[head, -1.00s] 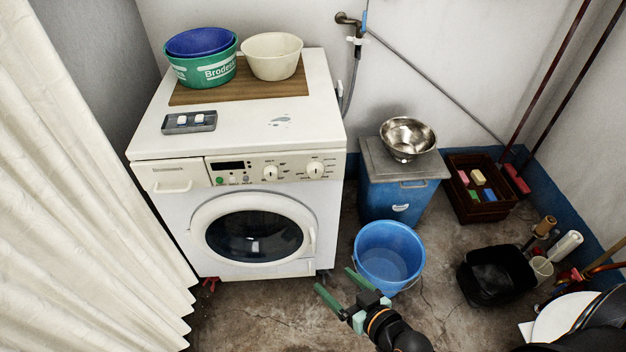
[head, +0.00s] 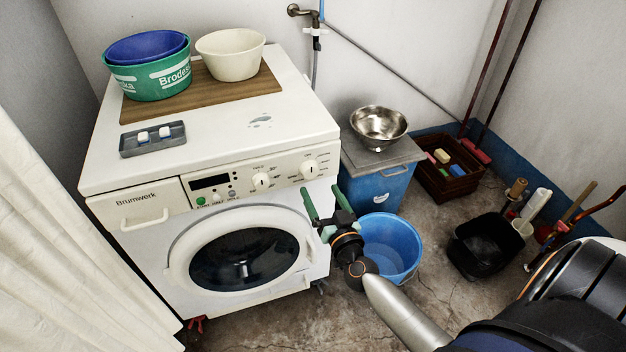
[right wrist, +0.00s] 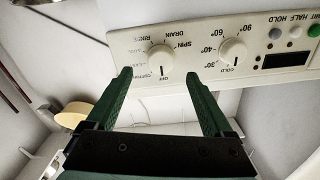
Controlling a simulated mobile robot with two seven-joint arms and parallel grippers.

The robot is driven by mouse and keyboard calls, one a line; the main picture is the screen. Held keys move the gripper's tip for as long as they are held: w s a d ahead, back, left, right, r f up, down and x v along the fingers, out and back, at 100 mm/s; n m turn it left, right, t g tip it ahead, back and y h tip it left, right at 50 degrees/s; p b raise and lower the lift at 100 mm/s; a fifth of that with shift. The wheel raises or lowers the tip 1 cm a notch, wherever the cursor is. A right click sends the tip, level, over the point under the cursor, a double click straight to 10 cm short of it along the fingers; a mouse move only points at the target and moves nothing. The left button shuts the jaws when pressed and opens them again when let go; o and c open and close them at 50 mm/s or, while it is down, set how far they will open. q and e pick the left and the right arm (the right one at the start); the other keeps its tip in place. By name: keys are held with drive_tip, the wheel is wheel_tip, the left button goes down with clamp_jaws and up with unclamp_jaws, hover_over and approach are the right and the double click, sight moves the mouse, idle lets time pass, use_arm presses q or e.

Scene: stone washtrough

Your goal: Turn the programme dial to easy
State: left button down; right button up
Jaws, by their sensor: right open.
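The programme dial (head: 309,169) is the right-hand cream knob on the front panel of the white washing machine (head: 215,150). In the right wrist view, which is upside down, the programme dial (right wrist: 161,58) has OFF, SPIN, DRAIN and RINSE printed around it. My right gripper (head: 320,191), with green fingers, is open and empty in front of the panel, just below the dial. In the wrist view its fingertips (right wrist: 159,74) point towards the dial, one on each side, apparently without touching. My left gripper is not in view.
The temperature dial (head: 261,181) sits close beside the programme dial. Basins (head: 231,55) and a soap dish (head: 153,139) stand on the machine. A blue bucket (head: 400,240) is on the floor by my right arm. A blue bin (head: 376,185) stands right of the machine.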

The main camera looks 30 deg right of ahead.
sight(311, 175)
drive_tip(key=x, duration=0.6)
drive_tip(key=shift+a+b, duration=0.15)
drive_tip(key=shift+b, duration=0.25)
clamp_jaws()
